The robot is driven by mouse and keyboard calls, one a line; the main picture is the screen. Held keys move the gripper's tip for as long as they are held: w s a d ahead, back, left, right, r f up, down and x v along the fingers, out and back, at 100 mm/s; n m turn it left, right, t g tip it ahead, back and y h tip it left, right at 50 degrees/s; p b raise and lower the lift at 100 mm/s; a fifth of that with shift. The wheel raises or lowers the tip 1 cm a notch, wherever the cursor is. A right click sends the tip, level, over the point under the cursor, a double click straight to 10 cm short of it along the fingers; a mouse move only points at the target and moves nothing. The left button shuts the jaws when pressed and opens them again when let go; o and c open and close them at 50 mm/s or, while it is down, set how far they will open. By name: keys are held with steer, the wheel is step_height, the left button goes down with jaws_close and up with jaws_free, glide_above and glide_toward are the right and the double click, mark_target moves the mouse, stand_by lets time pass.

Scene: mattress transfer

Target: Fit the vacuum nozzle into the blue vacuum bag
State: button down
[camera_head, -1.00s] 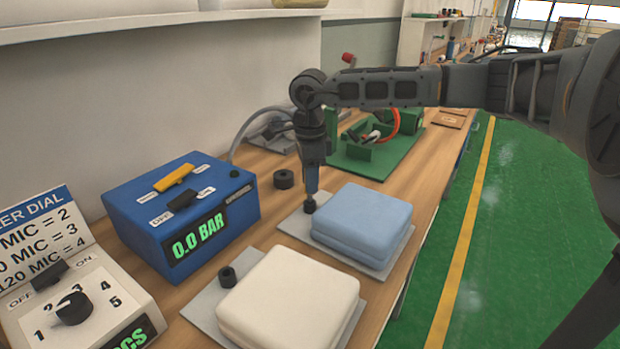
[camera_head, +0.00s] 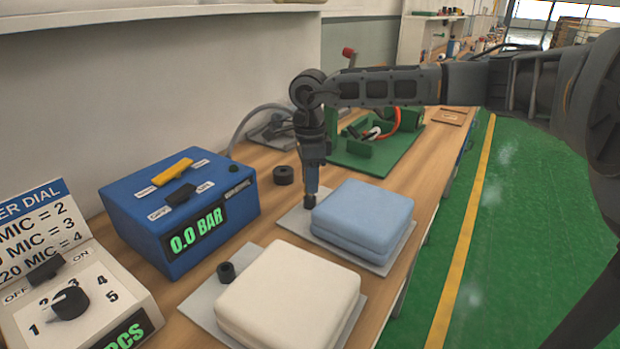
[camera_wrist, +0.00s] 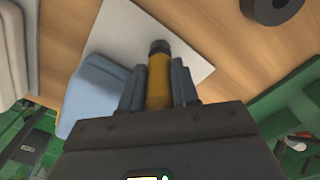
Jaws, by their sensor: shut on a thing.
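The blue vacuum bag (camera_head: 362,212) lies on a grey plate (camera_head: 377,264) on the wooden bench. A black port (camera_head: 310,201) stands on the plate at the bag's left side. My gripper (camera_head: 312,182) points straight down over this port. In the wrist view my gripper (camera_wrist: 158,88) is shut on the vacuum nozzle (camera_wrist: 157,80), an orange-yellow cylinder. A black piece (camera_wrist: 159,46) shows at its end, over the plate. The nozzle end and the port appear lined up and very close or touching. I cannot tell how far one is inside the other.
A white bag (camera_head: 290,295) on its own plate is nearer me, with a black port (camera_head: 226,272). A blue pump box (camera_head: 180,215) reading 0.0 BAR stands left, beside a dial box (camera_head: 85,305). A black ring (camera_head: 283,175) and green fixture (camera_head: 375,155) are behind.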

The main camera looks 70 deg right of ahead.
steer(key=shift+f+b, duration=0.6)
steer(key=shift+f, duration=0.05)
steer(key=c, duration=0.8)
jaws_free()
steer(key=shift+o, duration=0.2)
steer(key=shift+r, duration=3.9)
